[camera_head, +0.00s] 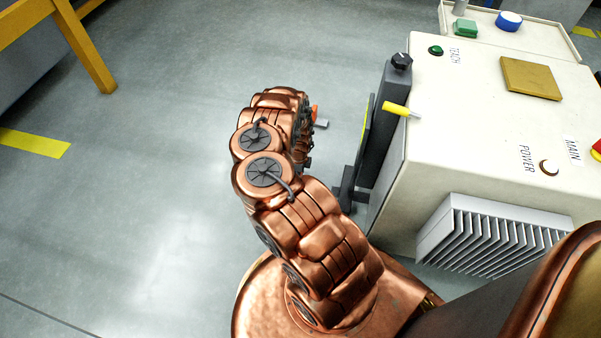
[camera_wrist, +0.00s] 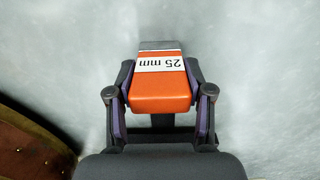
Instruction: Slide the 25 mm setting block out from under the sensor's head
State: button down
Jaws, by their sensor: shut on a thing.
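The 25 mm setting block (camera_wrist: 160,95) is orange with a white "25 mm" label and a grey far end. In the wrist view it sits between the two fingers of my gripper (camera_wrist: 161,110), which is shut on its sides. Only floor shows around the block there. In the head view a bit of orange and grey, the block (camera_head: 315,113), shows past my arm, left of a dark upright (camera_head: 381,130) with a black knob, with a gap between. The upright has a dark foot low down. I cannot clearly make out the sensor's head; my arm hides most of my gripper.
The white cabinet (camera_head: 450,120) carries a yellow-handled lever (camera_head: 397,108), a brass plate (camera_head: 531,78) and buttons. A finned heatsink (camera_head: 490,237) is on its near side. A tray (camera_head: 535,30) is at the back right. Floor to the left is open.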

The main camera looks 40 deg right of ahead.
dwell(0.4)
jog(key=shift+c, duration=1.8)
grip_release()
jog(key=shift+w+a, duration=0.1)
jog(key=shift+w, duration=0.1)
jog(key=shift+w+r, duration=0.2)
jog(key=shift+r, duration=3)
jog(key=shift+s+r, duration=0.2)
jog(key=shift+r, duration=0.65)
jog(key=shift+a, duration=0.1)
